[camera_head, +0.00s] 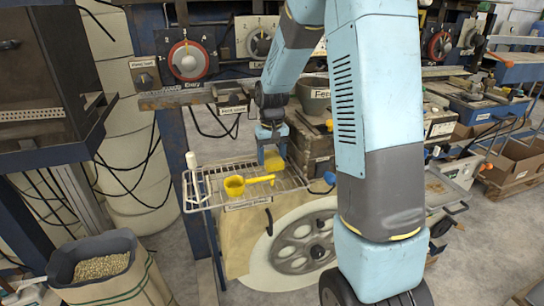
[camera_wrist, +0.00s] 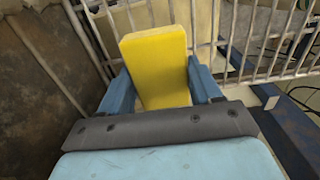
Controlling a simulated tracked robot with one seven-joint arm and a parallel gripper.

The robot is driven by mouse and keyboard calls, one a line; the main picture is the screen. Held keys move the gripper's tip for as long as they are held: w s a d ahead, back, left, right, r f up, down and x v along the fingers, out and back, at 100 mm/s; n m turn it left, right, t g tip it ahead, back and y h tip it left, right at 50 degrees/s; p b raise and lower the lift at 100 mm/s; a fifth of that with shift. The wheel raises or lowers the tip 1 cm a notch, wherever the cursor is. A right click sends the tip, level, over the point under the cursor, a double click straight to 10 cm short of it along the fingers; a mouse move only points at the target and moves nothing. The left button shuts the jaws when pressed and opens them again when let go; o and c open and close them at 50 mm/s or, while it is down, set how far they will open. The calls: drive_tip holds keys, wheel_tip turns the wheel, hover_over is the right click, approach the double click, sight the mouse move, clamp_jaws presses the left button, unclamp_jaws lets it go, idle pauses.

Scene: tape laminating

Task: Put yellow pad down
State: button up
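The yellow pad (camera_wrist: 155,62) stands upright between the two blue fingers of my gripper (camera_wrist: 160,75) in the wrist view. Both fingers appear to touch its sides. In the head view, the pad (camera_head: 274,161) shows just below my gripper (camera_head: 271,148), over the back right part of a wire rack (camera_head: 213,203). The pad's lower end is hidden by the gripper in the wrist view. I cannot tell whether the pad touches the rack.
A yellow scoop (camera_head: 235,186) lies on the rack left of the pad, its handle pointing right. A white-topped item (camera_head: 191,161) stands at the rack's left edge. Wooden boxes (camera_head: 312,150) stand close on the right. Control panels (camera_head: 190,62) are behind.

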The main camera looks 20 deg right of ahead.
sight(272, 157)
drive_tip(key=o, duration=0.5)
drive_tip(key=shift+r, duration=0.1)
wheel_tip(272, 157, up, 11)
drive_tip(key=s+r+t, duration=0.3)
drive_tip(key=s+r, duration=0.6)
drive_tip(key=s, duration=0.5)
drive_tip(key=s+t, duration=0.1)
drive_tip(key=s, duration=0.8)
drive_tip(key=s+t, duration=0.1)
drive_tip(key=s, duration=0.4)
drive_tip(key=shift+s+r+t, duration=0.15)
drive_tip(key=shift+r+t, duration=0.15)
drive_tip(key=shift+r, duration=0.1)
drive_tip(key=shift+c, duration=0.2)
